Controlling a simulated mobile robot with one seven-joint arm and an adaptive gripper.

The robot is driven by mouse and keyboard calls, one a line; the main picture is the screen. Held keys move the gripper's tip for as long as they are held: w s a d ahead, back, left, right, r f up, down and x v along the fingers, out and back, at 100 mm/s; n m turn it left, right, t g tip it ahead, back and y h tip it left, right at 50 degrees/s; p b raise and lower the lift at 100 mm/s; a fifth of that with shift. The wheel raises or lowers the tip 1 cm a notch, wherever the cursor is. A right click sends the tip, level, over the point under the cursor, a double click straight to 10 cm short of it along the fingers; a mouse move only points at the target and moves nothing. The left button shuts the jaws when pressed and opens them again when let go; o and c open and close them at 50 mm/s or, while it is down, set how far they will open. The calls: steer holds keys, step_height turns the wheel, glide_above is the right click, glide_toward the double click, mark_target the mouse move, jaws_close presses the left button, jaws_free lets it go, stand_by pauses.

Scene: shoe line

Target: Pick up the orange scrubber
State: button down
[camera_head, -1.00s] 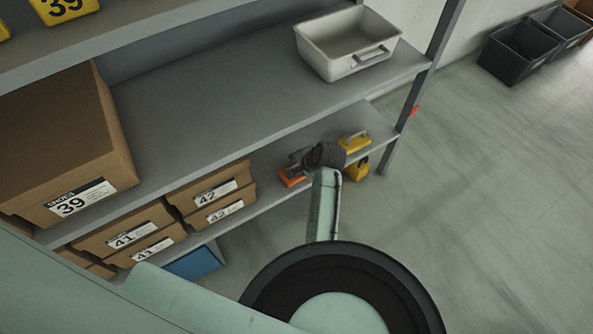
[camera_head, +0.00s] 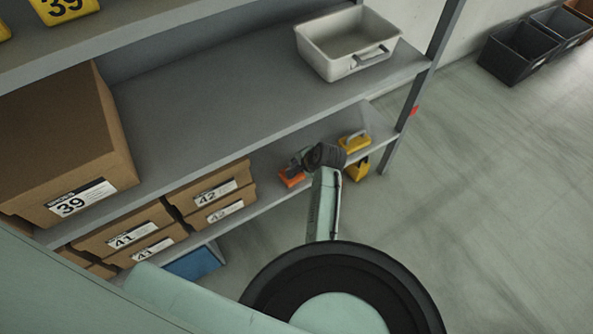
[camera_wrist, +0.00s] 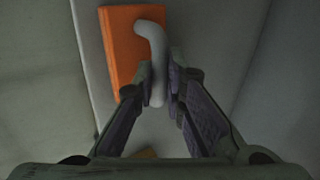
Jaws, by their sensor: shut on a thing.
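The orange scrubber (camera_wrist: 122,40) has a flat orange block and a curved grey handle (camera_wrist: 157,60). In the head view the scrubber (camera_head: 291,179) shows on the lower shelf, partly hidden by my wrist. My gripper (camera_wrist: 160,88) is shut on the handle, with the fingers on either side of its lower end. In the head view my gripper (camera_head: 299,160) is small and dark beside the scrubber. The block looks close to the shelf surface; I cannot tell whether they touch.
A yellow scrubber (camera_head: 354,144) stands to the right on the lower shelf (camera_head: 265,206), near a yellow number sign (camera_head: 358,168). Shoe boxes (camera_head: 212,200) stand to the left. The upper shelf board (camera_head: 230,100) hangs over this space and carries a white bin (camera_head: 345,62).

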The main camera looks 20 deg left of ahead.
mark_target(298, 165)
steer(key=shift+r, duration=0.1)
stand_by(0.3)
steer(key=shift+r, duration=0.65)
step_height(298, 165, up, 2)
steer(key=shift+r, duration=0.2)
steer(key=s+d+r, duration=0.1)
steer(key=s+d, duration=0.8)
steer(key=s, duration=0.4)
steer(key=shift+d+b, duration=0.2)
steer(key=shift+b, duration=0.25)
steer(key=c, duration=2.2)
jaws_free()
jaws_close()
steer(key=shift+w, duration=0.1)
